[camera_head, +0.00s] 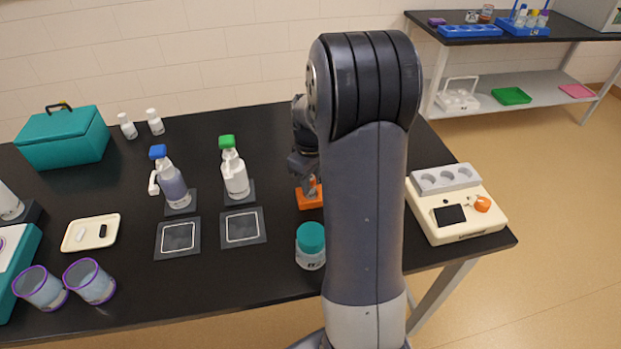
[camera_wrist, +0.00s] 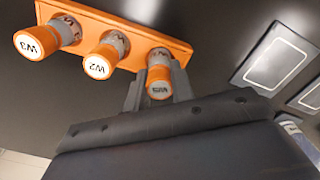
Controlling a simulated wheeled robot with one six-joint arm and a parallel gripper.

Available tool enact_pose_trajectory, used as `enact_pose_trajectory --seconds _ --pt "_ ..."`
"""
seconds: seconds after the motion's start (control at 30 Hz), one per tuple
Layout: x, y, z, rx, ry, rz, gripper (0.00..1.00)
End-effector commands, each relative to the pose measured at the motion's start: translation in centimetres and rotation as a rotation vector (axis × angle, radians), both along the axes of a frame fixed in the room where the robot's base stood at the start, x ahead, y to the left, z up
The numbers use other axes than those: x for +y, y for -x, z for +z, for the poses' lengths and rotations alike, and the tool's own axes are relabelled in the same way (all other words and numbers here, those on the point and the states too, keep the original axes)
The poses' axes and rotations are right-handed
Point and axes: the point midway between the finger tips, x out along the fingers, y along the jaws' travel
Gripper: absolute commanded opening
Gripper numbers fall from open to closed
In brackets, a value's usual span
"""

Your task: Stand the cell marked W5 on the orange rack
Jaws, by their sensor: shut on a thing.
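The orange rack (camera_wrist: 115,22) fills the top of the wrist view. Three orange-capped cells are at it in a row: one marked W3 (camera_wrist: 40,41), one marked W2 (camera_wrist: 102,61) and the cell marked W5 (camera_wrist: 158,72) at the right end. The labels appear upside down. My gripper (camera_wrist: 157,90) is shut on the W5 cell, a finger on each side. The W5 cell is at the rack's right end; whether its base is fully seated cannot be told. In the head view my arm hides most of the orange rack (camera_head: 311,196) and the cells.
A teal-lidded jar (camera_head: 310,246) stands in front of the rack. A cream device (camera_head: 458,222) with a grey block is to the right. Two spray bottles (camera_head: 236,175) and dark square pads (camera_head: 243,228) are to the left.

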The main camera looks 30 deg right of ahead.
Motion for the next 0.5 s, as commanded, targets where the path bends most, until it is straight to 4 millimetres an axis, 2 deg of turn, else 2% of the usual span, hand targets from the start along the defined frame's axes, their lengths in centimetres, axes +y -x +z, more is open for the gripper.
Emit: enact_pose_trajectory --seconds 0.33,0.37,0.5 --pt "0.0 0.0 -0.16 0.0 0.0 0.0 0.03" --pt "0.0 0.0 -0.16 0.0 0.0 0.0 0.25" --pt "0.0 0.0 -0.16 0.0 0.0 0.0 0.37"
